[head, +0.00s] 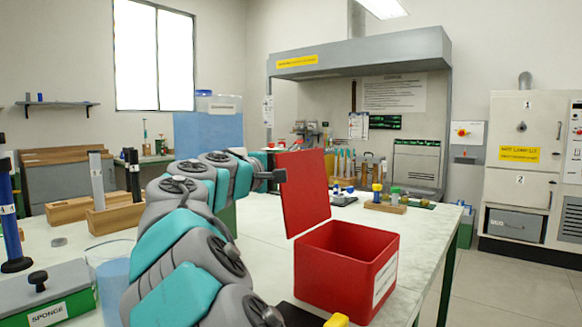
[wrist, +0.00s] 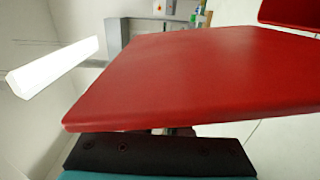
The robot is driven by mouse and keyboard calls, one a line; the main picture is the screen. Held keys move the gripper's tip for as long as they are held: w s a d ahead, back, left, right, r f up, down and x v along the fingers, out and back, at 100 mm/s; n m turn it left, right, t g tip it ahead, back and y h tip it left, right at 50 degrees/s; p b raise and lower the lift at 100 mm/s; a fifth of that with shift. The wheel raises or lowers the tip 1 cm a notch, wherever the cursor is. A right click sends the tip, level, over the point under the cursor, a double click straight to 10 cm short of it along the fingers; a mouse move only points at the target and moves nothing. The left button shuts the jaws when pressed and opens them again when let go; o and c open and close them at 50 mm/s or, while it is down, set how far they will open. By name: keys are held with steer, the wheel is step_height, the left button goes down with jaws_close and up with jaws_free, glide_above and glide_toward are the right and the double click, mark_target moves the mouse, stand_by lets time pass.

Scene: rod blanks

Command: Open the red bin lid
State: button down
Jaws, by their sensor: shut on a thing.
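The red bin (head: 330,285) stands on the white table in the head view, with its top open and a white label on its right side. My gripper (head: 281,175) is at the lid's left side, shut on the lid; the fingertips are mostly hidden. In the wrist view the lid (wrist: 200,80) fills the middle, just beyond my gripper's dark body. Part of the bin (wrist: 290,12) shows there at top right.
A clear beaker of blue liquid (head: 113,285) and a green sponge box (head: 50,300) stand at the left. Wooden racks (head: 115,215) are behind them. A small block of colored pegs (head: 385,203) lies beyond the bin. Table to the bin's right is clear.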

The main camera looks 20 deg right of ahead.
steer(key=c, duration=0.9)
jaws_free()
steer(key=shift+a, duration=0.1)
steer(key=b+v, duration=0.1)
steer(key=v, duration=0.6)
steer(key=shift+s+a, duration=0.25)
steer(key=shift+s, duration=0.05)
